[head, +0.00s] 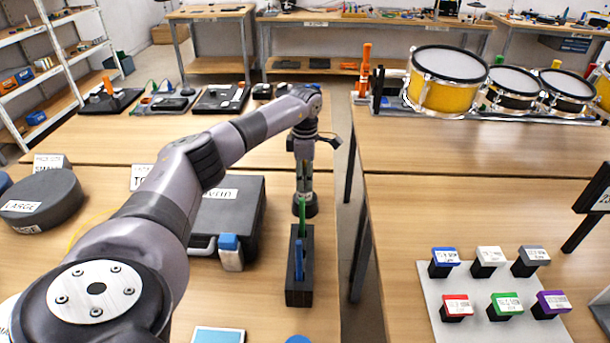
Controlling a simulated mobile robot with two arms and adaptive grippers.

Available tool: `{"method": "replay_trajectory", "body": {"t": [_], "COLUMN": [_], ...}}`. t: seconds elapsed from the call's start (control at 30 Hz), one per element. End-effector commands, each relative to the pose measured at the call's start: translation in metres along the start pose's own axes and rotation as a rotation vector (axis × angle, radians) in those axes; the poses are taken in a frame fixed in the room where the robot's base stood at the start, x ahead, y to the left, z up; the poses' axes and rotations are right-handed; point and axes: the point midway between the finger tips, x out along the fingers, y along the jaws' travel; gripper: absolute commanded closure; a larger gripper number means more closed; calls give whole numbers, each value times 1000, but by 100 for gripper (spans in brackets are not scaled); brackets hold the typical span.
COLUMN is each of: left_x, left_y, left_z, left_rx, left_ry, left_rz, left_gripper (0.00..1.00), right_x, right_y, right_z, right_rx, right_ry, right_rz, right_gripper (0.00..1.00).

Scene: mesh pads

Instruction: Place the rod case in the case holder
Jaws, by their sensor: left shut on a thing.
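The case holder (299,291) is a dark, narrow block on the left table, near its right edge. A blue rod case (299,262) stands upright in it, towards the near end. A green rod case (302,220) is upright at the holder's far end. My left gripper (304,206) points down there and is shut on the green case, whose upper part it partly hides. I cannot tell whether the green case's lower end is inside the holder or just above it. My right gripper is out of view.
A dark case (228,208) and a blue-capped bottle (231,252) stand left of the holder. A gap separates the left table from the right table (430,215).

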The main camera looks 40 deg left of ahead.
Motion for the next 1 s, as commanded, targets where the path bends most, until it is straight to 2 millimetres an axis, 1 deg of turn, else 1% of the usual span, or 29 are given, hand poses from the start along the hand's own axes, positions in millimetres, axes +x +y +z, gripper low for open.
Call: {"method": "replay_trajectory", "body": {"t": [0.17,0.27,0.3,0.6,0.87,0.97,1.0], "left_x": [-1,2,3,2,2,-3,-6], "left_y": [0,0,0,0,0,0,0], "left_z": [0,0,0,0,0,0,1], "left_rx": [1,1,1,1,1,1,2], "left_ry": [-1,-1,0,0,0,-1,-1], "left_rz": [1,1,0,0,0,1,1], "left_gripper": [97,97,64,44,44,44,44], "right_x": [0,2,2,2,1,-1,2], "right_y": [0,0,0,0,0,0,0], "right_z": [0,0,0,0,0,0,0], "right_rx": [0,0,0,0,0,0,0], "right_ry": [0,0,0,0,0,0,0], "right_rz": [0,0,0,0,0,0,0], "right_gripper": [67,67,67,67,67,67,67]}}
